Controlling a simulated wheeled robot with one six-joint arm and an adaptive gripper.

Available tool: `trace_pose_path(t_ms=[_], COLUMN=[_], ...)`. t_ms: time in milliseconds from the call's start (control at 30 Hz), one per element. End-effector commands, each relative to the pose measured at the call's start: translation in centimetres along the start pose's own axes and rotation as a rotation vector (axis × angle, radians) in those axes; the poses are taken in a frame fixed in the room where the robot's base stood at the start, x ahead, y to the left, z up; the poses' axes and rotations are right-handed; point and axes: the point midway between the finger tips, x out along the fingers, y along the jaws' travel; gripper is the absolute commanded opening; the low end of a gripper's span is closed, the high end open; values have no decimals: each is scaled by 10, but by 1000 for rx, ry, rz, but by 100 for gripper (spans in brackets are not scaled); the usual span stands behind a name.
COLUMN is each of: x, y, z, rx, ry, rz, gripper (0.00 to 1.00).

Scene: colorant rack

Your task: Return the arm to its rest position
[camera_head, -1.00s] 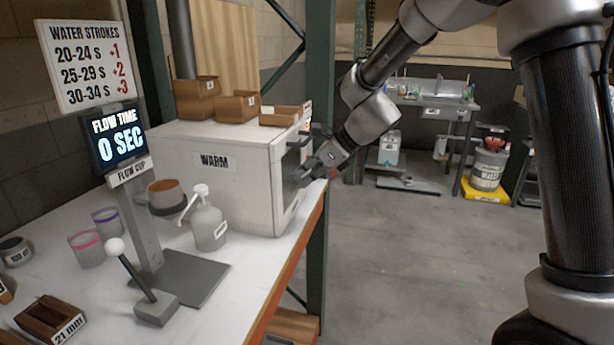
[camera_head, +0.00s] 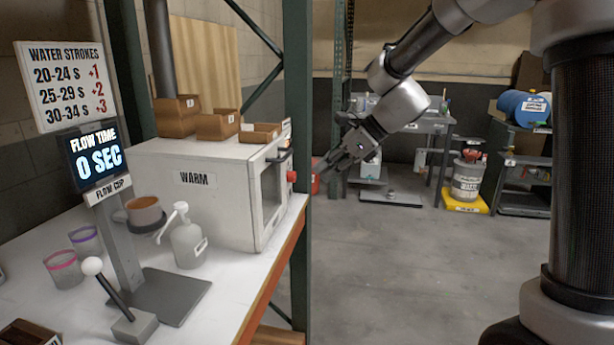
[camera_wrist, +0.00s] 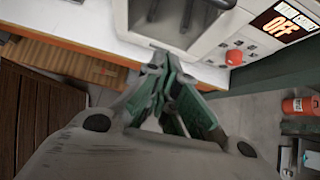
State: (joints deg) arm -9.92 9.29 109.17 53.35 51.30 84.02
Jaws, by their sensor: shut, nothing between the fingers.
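My arm reaches in from the upper right in the head view. My gripper (camera_head: 328,170) hangs just right of the white WARM oven (camera_head: 200,195), apart from its door and the red knob (camera_head: 291,176). In the wrist view my gripper (camera_wrist: 165,62) has its green-sided fingers together with nothing held. The oven front, the red knob (camera_wrist: 234,57) and a small display reading OFF (camera_wrist: 283,24) lie beyond the fingertips there.
The bench (camera_head: 245,278) holds a flow cup stand (camera_head: 120,235), a pump bottle (camera_head: 187,242) and cups. A green rack post (camera_head: 298,120) stands beside the oven. A back table (camera_head: 420,122) and a waste drum (camera_head: 467,182) stand behind. The floor (camera_head: 400,270) is open.

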Motion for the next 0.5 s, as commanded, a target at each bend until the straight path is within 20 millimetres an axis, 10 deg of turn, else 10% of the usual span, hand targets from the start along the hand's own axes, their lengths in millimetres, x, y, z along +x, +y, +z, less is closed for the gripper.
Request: trace_pose_path(t_ms=[267,500], x=[-8,-95], y=[28,93], z=[-57,-135], rx=[-586,-1325], ry=[138,329], rz=[120,337], gripper=[0,0])
